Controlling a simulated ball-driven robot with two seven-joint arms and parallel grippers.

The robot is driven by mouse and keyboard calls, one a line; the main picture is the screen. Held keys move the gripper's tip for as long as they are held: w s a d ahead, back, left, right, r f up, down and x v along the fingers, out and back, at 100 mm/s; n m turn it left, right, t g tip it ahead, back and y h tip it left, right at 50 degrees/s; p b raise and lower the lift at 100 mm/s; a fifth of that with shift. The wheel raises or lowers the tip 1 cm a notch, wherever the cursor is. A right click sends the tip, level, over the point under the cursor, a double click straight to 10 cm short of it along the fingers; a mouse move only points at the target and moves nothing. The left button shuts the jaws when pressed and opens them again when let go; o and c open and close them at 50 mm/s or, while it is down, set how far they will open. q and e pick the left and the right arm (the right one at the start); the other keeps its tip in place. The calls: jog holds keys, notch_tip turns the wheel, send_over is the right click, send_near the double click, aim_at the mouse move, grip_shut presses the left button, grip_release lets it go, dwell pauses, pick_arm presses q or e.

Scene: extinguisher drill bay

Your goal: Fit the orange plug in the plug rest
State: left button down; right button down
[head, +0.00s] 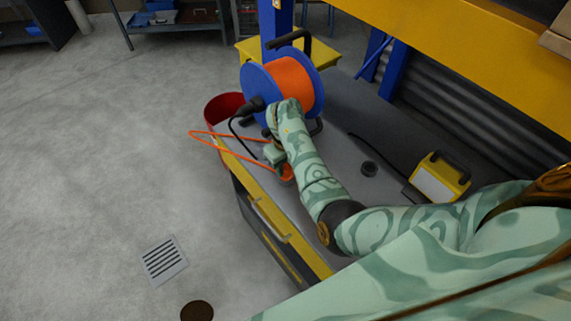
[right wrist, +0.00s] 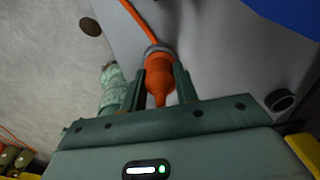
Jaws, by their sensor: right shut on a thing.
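My right gripper (head: 282,164) hangs over the front part of the bench, below the cable reel. It is shut on the orange plug (head: 287,173), which is mostly hidden by the gripper in the head view. In the right wrist view the orange plug (right wrist: 158,72), with a grey collar at its far end, sits between the two fingers. The plug rest seems to be the small dark round cup (head: 369,168) on the bench, apart from the plug and to its right; it also shows in the right wrist view (right wrist: 280,101). My left gripper is not in view.
A blue reel (head: 258,83) with orange cable stands behind the gripper. A red bin (head: 218,106) stands at the bench's left end. A yellow work lamp (head: 438,180) lies to the right. A yellow beam (head: 470,50) crosses above.

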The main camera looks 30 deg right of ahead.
jog(key=shift+f, duration=0.2)
jog(key=c, duration=1)
grip_release()
jog(key=shift+r, duration=0.1)
jog(key=shift+r+p, duration=3.85)
jog(key=shift+r, duration=0.6)
jog(key=shift+s+a+f, duration=0.1)
